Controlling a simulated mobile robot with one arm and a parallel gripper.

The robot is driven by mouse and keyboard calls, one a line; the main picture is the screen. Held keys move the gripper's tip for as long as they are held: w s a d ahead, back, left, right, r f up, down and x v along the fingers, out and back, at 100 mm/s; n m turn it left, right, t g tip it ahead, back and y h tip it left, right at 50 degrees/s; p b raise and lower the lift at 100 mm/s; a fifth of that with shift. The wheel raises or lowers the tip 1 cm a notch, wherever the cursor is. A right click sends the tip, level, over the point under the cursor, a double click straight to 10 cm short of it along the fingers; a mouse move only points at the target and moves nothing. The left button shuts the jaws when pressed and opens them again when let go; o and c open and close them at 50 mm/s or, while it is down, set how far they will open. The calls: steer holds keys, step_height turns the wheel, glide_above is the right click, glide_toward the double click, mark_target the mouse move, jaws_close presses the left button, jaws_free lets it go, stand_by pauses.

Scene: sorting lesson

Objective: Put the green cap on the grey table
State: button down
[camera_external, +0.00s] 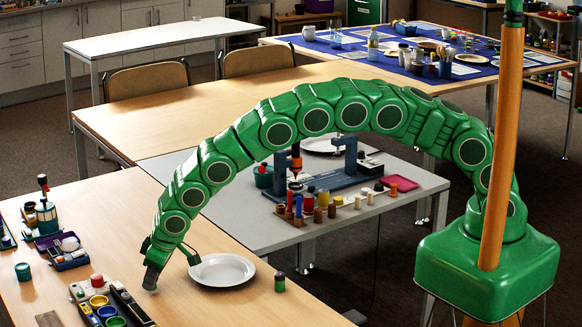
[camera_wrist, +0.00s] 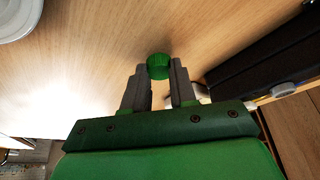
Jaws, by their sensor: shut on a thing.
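The green cap (camera_wrist: 158,66) is a short, ribbed cylinder between my two grey fingertips in the wrist view. My gripper (camera_wrist: 158,75) is shut on it, with wood surface showing beyond. In the external view my gripper (camera_external: 151,282) is low over the wooden table at the left, just right of a dark tray; the cap cannot be made out there. The grey table (camera_external: 245,228) stands in the middle, behind and right of my gripper. Its front left part is bare.
A white plate (camera_external: 222,270) lies right of my gripper, with a small green-topped jar (camera_external: 280,282) beyond it. A dark tray of coloured cups (camera_external: 98,301) is close on the left. A rack of coloured pegs (camera_external: 325,207) and a blue-grey stand occupy the grey table's middle.

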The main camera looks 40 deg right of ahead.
steer(key=s+d+r, duration=0.8)
steer(key=d+r, duration=0.3)
steer(key=r, duration=0.1)
steer(key=shift+d, duration=0.25)
stand_by(0.4)
